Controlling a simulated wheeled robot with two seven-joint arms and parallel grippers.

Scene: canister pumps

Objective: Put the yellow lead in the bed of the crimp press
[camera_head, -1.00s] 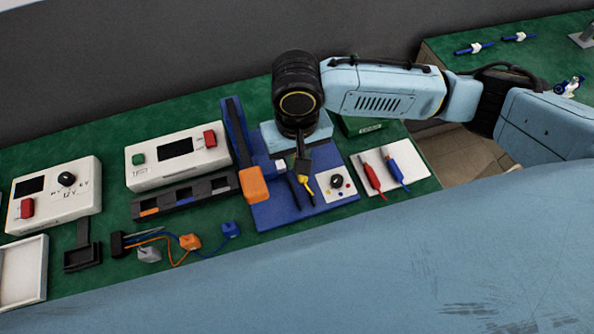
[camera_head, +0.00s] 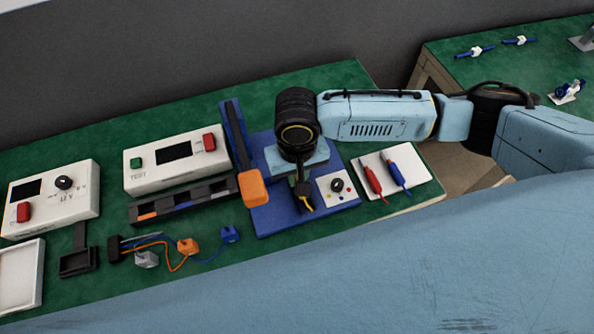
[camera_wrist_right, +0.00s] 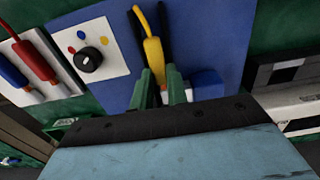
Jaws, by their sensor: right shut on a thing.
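The yellow lead (camera_wrist_right: 153,55) is between the green fingers of my right gripper (camera_wrist_right: 160,88), which is shut on it. In the head view a little of the yellow lead (camera_head: 308,204) shows below the gripper (camera_head: 303,183). The crimp press has a blue base (camera_head: 268,219), a blue upright and an orange handle (camera_head: 254,190). Its narrow black bed (camera_wrist_right: 164,22) shows beside and behind the lead in the wrist view. The lead lines up closely with the bed; whether it rests in it or hovers over it I cannot tell. My left gripper is out of view.
A white dial panel (camera_head: 337,188) stands right of the bed. Beyond it a white card (camera_head: 412,162) holds a red lead (camera_head: 372,178) and a blue lead (camera_head: 398,175). A white test box (camera_head: 175,160) and black tray (camera_head: 180,205) lie left of the press.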

